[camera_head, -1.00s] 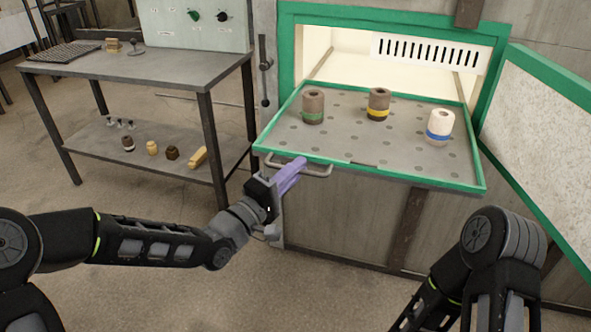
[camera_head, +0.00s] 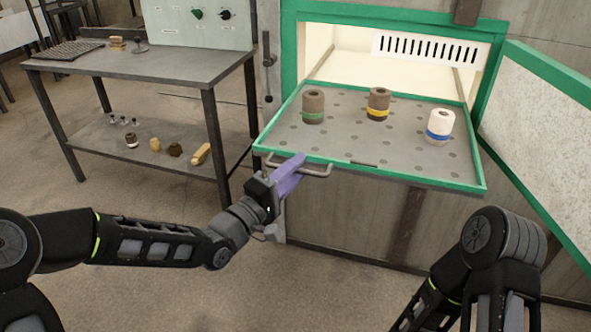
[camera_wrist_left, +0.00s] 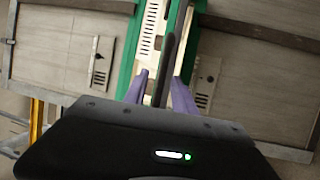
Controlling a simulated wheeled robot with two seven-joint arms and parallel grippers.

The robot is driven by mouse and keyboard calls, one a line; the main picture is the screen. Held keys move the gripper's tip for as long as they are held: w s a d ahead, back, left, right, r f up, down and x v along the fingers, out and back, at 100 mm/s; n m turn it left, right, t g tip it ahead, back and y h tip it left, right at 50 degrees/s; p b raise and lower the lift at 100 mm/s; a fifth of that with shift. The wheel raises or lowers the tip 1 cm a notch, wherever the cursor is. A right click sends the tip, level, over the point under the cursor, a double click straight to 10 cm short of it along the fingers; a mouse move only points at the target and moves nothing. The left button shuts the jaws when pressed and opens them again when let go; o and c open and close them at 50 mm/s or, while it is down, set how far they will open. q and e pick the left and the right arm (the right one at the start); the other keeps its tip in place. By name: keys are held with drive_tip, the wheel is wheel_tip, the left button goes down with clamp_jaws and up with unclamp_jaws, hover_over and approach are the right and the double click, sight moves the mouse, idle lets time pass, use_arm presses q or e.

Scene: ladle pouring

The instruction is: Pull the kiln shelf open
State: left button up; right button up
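The kiln shelf (camera_head: 330,135) is a grey perforated tray with a green rim, standing out of the lit kiln opening. Its grey bar handle (camera_head: 322,173) is on the front edge. My left gripper (camera_head: 302,163) is at the left part of this handle. In the left wrist view its purple fingers (camera_wrist_left: 160,76) stand apart on either side of the dark handle bar (camera_wrist_left: 167,60), with gaps visible. Three ringed pots stand on the shelf: green-banded (camera_head: 313,104), yellow-banded (camera_head: 378,102) and white with a blue band (camera_head: 439,126). My right gripper is out of view.
The kiln door (camera_head: 545,130) hangs open at the right. A metal table (camera_head: 150,66) with a lower shelf of small items stands at the left. A lever (camera_head: 266,70) is on the wall left of the kiln. The floor before the kiln is clear.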

use_arm(q)
drive_tip(key=shift+s+a, duration=0.1)
drive_tip(key=v, duration=0.7)
drive_tip(key=shift+s+p, duration=0.25)
drive_tip(key=shift+p, duration=0.1)
drive_tip(key=shift+a, duration=0.1)
